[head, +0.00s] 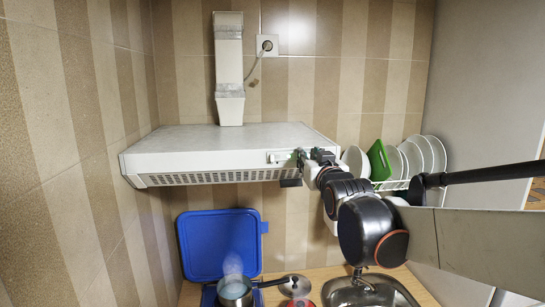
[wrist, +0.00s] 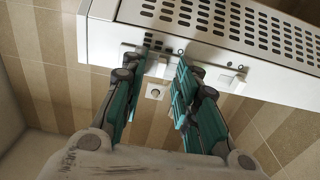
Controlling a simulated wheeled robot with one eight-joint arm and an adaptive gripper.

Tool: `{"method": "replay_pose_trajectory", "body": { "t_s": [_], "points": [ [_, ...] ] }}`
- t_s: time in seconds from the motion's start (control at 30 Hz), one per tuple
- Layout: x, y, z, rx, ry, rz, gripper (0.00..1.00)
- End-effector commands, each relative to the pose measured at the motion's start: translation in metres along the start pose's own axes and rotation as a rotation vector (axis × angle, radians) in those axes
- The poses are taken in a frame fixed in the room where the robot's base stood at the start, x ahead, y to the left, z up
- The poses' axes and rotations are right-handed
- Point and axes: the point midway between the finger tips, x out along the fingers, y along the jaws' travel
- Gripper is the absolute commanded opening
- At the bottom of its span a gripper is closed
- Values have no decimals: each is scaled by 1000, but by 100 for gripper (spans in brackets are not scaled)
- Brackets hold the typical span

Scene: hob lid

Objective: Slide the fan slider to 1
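The range hood (head: 215,155) is a pale box on the wall. A light control strip (head: 281,157) sits at the right of its front face. In the wrist view the hood (wrist: 225,28) is at the top, with small pale slider knobs along its edge. One knob (wrist: 158,68) shows between my teal fingers; another (wrist: 236,76) is to the right. I cannot read which is the fan slider or its marks. My gripper (wrist: 160,80) is open, its fingertips close to the hood edge. In the head view my gripper (head: 303,157) is at the strip's right end; contact is unclear.
A dish rack with white plates (head: 428,153) and a green board (head: 379,160) is right of the hood, behind my arm. Below are a raised blue hob lid (head: 215,245), a steaming pot (head: 236,291) and a sink (head: 370,293). A wall socket (head: 267,44) is above.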

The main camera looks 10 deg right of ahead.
Motion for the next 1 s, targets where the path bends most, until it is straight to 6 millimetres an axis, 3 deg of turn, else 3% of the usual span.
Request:
{"method": "replay_pose_trajectory", "body": {
  "t_s": [0.33, 0.37, 0.47, 0.5, 1.0],
  "points": [
    [4, 0, 0, 0, 0, 0, 28],
    [4, 0, 0, 0, 0, 0, 26],
    [4, 0, 0, 0, 0, 0, 3],
    [4, 0, 0, 0, 0, 0, 0],
    [4, 0, 0, 0, 0, 0, 0]
  ]
}}
